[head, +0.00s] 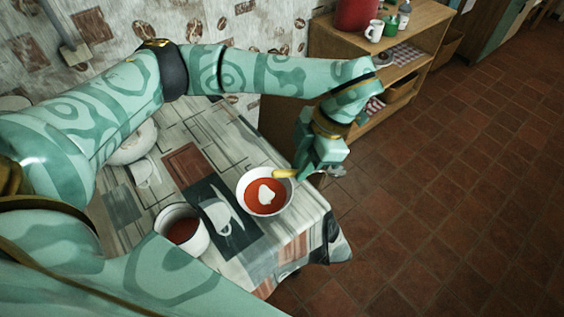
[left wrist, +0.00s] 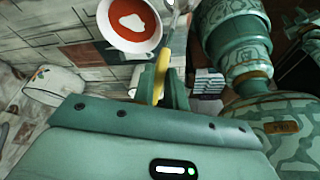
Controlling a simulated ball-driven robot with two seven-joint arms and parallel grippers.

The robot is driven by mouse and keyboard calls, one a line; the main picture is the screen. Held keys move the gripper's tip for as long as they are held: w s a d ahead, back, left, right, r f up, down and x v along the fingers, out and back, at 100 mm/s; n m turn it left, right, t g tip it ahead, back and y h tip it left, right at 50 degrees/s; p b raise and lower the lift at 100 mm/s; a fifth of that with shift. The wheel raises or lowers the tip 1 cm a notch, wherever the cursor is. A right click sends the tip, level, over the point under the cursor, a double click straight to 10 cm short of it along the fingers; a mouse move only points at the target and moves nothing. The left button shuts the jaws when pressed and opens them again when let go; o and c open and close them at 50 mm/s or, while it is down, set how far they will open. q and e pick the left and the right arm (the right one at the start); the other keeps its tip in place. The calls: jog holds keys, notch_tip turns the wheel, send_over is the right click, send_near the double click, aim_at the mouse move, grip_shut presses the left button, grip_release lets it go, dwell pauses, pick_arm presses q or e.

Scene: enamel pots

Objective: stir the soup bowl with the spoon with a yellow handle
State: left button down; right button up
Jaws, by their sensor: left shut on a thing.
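The soup bowl (head: 246,203) is white and holds red soup with a pale blob in it. It stands on the patterned table and also shows at the top of the left wrist view (left wrist: 146,47). My left gripper (head: 308,168) is beside the bowl's right rim, shut on the spoon with a yellow handle (head: 284,173). The yellow handle (left wrist: 162,75) shows between the fingers in the left wrist view, with the silver part further up, right of the bowl. In the head view, the handle's end points left over the rim; the silver part lies right of the gripper, outside the soup. My right gripper is not visible.
A white pot (head: 198,240) with dark red contents stands left of the bowl. The table (head: 285,252) ends close to the bowl's right. A wooden shelf (head: 440,48) with a red container (head: 357,15) and a white mug (head: 374,31) stands behind. Tiled floor lies right.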

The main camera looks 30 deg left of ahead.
pick_arm(q)
jog(key=n, duration=0.2)
jog(key=n+g+h, duration=0.1)
jog(key=n, duration=0.1)
jog(key=n+g+h+p, duration=0.1)
jog(key=n, duration=0.2)
jog(key=shift+w+a, duration=0.15)
jog(key=shift+w, duration=0.15)
jog(key=f+n+h+p, duration=0.1)
jog(key=n+h+p, duration=0.1)
jog(key=n+h, duration=0.35)
jog(key=n+t+h+b, duration=0.3)
jog(key=n+t+h, duration=0.15)
jog(key=n, duration=0.95)
send_over(283, 205)
notch_tip(283, 205, down, 9)
jog(key=y, duration=0.1)
jog(key=shift+w+a+f+t+b, duration=0.1)
jog(key=shift+f+t+b, duration=0.25)
jog(key=shift+f, duration=1.3)
jog(key=shift+a, duration=0.15)
